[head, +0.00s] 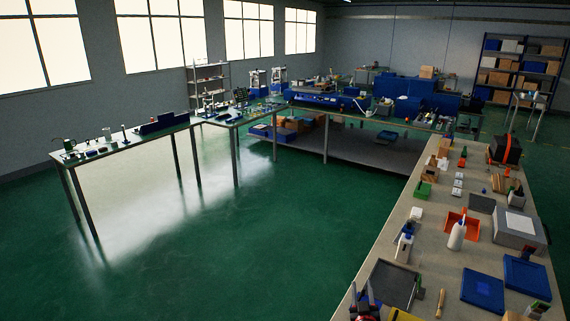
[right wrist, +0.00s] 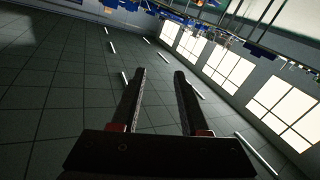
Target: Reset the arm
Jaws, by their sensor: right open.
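My right gripper (head: 364,293) shows at the bottom edge of the head view, at the near left end of the right-hand bench. Its two dark fingers with red parts point up and forward. In the right wrist view the gripper (right wrist: 160,75) has its fingers spread apart, with nothing between them. Behind the fingers are a dark panelled surface with light strips, and windows to the right. My left gripper is not in the head view.
The right-hand bench (head: 398,225) holds a grey tray (head: 391,283), a white bottle (head: 457,236), an orange bin (head: 471,222), blue trays (head: 483,290) and a grey box (head: 518,228). Open green floor (head: 250,260) lies to the left. Other benches stand farther back.

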